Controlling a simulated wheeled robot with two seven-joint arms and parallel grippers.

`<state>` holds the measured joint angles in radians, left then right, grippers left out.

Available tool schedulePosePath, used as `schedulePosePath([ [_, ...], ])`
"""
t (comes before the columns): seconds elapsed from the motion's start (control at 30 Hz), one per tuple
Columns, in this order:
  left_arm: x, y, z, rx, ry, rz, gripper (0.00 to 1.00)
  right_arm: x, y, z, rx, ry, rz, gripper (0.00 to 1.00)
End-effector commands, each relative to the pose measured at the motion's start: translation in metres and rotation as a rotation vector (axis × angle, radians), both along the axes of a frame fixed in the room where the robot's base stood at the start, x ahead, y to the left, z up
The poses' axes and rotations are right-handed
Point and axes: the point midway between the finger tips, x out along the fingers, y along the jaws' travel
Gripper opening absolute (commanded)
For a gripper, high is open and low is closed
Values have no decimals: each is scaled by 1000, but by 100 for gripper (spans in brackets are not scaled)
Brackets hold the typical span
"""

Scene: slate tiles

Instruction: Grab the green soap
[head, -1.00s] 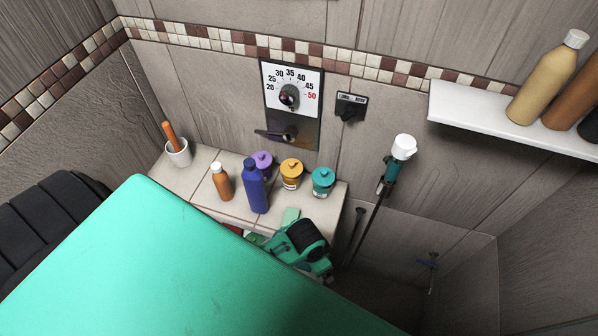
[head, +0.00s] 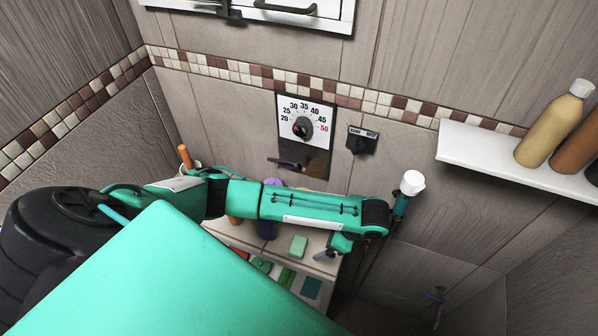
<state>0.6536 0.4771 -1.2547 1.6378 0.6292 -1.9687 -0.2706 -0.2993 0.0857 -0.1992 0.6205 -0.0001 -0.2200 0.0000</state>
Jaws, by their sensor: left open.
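A light green block (head: 298,246), which looks like the green soap, lies on the tiled ledge near its front edge. My left arm reaches in from the left across the ledge. My left gripper (head: 326,256) hangs at the arm's far end, just right of the green block and apart from it. It is small and partly hidden under the wrist, with its jaws open and nothing seen between them. My right gripper is not in view.
Below the ledge (head: 318,238) lie several flat red, green and teal pieces (head: 286,277). My arm partly covers the bottles and jars on the ledge. A white-topped shower handle (head: 412,183) stands right. A white shelf (head: 480,150) with bottles is at upper right.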

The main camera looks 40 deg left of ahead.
Motion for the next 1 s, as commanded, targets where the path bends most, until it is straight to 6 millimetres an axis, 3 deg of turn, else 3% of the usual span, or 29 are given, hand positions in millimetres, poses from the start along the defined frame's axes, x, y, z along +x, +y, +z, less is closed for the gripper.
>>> schedulePosePath([
  [0.23,3,13,2,42,18,-12,93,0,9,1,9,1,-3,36],
  [0.97,-6,41,-44,42,21,-7,93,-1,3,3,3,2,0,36],
  [1.0,-5,45,-54,43,18,-10,93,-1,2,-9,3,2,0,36],
])
